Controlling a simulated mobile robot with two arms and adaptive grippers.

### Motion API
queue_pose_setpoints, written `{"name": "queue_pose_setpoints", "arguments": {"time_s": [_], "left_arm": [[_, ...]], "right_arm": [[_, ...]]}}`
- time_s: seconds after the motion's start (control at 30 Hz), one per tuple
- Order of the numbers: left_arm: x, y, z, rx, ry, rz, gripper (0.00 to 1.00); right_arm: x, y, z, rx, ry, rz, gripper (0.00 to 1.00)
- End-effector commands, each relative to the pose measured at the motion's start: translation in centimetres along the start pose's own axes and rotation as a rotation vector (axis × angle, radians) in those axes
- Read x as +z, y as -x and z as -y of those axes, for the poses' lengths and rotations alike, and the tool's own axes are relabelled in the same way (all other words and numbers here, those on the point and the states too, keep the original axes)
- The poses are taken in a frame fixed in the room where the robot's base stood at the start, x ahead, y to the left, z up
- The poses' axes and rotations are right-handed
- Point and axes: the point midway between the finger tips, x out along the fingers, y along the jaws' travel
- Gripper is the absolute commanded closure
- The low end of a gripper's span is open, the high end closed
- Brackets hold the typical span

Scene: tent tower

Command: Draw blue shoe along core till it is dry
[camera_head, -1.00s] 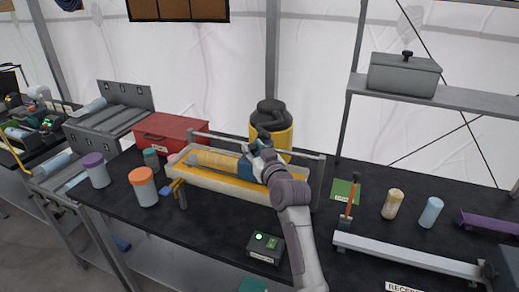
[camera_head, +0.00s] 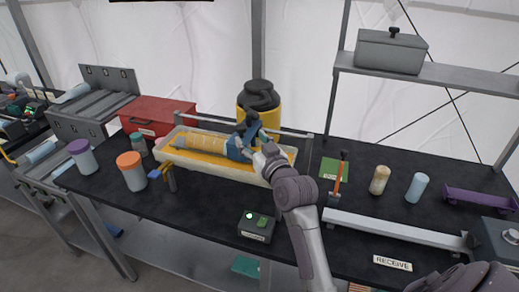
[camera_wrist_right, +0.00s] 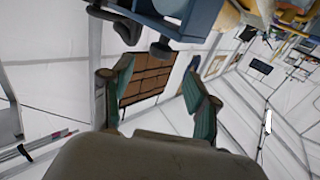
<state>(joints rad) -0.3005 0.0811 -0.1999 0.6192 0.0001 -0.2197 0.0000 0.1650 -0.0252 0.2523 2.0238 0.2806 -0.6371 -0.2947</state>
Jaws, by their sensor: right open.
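The blue shoe (camera_head: 236,151) sits against the right part of the pale yellow core (camera_head: 195,139), which lies in a long cream tray (camera_head: 215,175) with yellow inside. My right gripper (camera_head: 253,133) is at the shoe, at the right end of the tray. In the right wrist view my right gripper (camera_wrist_right: 157,92) has its two teal-padded fingers spread with nothing between them. A blue part, probably the shoe (camera_wrist_right: 200,18), shows beyond the fingers at the top of that view. Whether the core is dry cannot be told. My left gripper is not in view.
A yellow drum (camera_head: 258,97) stands behind the tray and a red box (camera_head: 157,115) behind its left end. An orange-lidded jar (camera_head: 132,172) stands left. A small control box (camera_head: 256,226) is in front. A grey rail (camera_head: 390,229) lies to the right.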

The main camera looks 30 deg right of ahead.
Motion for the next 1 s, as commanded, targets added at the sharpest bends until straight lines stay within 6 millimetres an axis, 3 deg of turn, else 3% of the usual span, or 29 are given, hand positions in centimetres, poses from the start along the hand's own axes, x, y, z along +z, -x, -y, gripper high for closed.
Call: {"name": "queue_pose_setpoints", "arguments": {"time_s": [0.1, 0.3, 1.0], "left_arm": [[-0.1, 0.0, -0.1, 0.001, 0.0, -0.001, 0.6], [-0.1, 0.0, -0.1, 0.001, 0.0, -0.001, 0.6], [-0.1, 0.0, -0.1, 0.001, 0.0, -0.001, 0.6]], "right_arm": [[0.1, 2.5, 0.0, 0.0, 0.001, 0.001, 0.4], [0.1, 4.8, 0.0, 0.0, 0.001, 0.001, 0.4], [0.0, 5.2, 0.0, 0.0, 0.0, 0.0, 0.4]]}}
